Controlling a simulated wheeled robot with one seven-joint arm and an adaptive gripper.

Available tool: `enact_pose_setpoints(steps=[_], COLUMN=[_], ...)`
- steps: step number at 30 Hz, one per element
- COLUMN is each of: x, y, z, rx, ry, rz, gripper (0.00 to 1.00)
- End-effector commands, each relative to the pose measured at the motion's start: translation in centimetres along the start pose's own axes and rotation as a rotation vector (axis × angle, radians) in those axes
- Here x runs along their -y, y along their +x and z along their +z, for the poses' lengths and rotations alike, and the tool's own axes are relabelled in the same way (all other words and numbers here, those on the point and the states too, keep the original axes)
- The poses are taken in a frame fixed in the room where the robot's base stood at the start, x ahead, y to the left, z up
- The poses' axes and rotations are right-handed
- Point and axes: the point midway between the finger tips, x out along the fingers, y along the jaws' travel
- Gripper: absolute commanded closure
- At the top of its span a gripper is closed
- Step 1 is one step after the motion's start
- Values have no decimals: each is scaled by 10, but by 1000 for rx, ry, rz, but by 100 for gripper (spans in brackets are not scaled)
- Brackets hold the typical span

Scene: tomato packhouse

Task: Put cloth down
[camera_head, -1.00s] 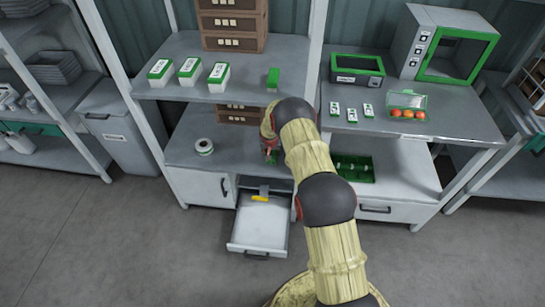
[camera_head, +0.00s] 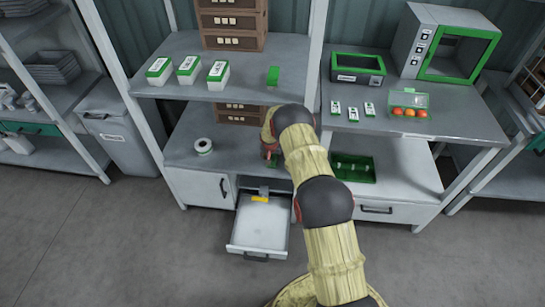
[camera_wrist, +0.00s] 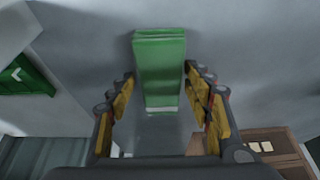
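A green block-like piece, which I take for the folded cloth (camera_wrist: 160,70), shows in the wrist view with a pale band at its lower end. My gripper (camera_wrist: 159,72) has its yellow-padded fingers on both sides of it. The fingertips appear to touch its edges, though a slight gap at the left tip is hard to rule out. In the head view my gripper (camera_head: 270,152) is over the lower shelf (camera_head: 180,152) and largely hidden by my arm. Whether the cloth touches a surface cannot be told.
An open drawer (camera_head: 258,232) below holds a yellow-handled item (camera_head: 260,199). A tape roll (camera_head: 203,146) sits left on the lower shelf. A green tray (camera_head: 354,169) lies to the right. Wooden drawers (camera_head: 238,118) stand behind. Above, the upper shelf holds white-green cartons (camera_head: 218,75) and a green piece (camera_head: 273,76).

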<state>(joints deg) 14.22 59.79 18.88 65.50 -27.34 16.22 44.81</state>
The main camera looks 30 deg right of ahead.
Motion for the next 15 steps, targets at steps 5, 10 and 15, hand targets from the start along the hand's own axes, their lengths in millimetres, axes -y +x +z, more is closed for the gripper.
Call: enact_pose_setpoints(steps=[5,10,15], x=[0,0,0], y=[0,0,-2], z=[0,0,-1], rx=[0,0,0], ry=[0,0,0], rz=[0,0,0], gripper=[39,39,39])
